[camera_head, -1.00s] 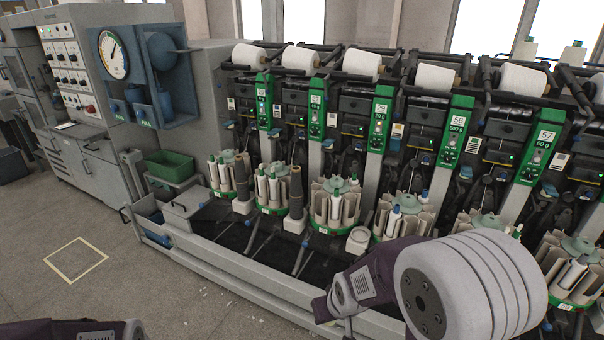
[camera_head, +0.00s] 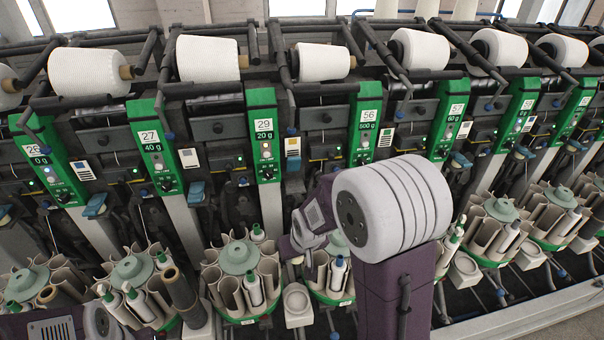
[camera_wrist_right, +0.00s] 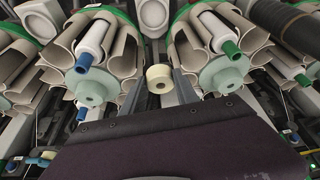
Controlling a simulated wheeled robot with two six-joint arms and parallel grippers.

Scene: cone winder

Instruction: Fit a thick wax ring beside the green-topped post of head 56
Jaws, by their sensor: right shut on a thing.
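The 56 label sits on a green panel (camera_head: 365,125) of the winder in the head view. Below it, a magazine of cream tubes (camera_head: 320,275) is partly covered by my right arm. My right gripper (camera_wrist_right: 159,88) is shut on a small cream wax ring (camera_wrist_right: 158,78) in the right wrist view, in the gap between two tube magazines. I cannot make out a green-topped post of head 56 with certainty. A part of my left arm shows at the lower left of the head view, but its fingers do not.
In the right wrist view, pale green hubs (camera_wrist_right: 90,88) (camera_wrist_right: 222,75) stand close on both sides of the gripper. A blue-capped tube (camera_wrist_right: 92,45) and a green-capped tube (camera_wrist_right: 215,30) lie in these magazines. A cream square cup (camera_head: 297,302) stands beside the magazine of head 29.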

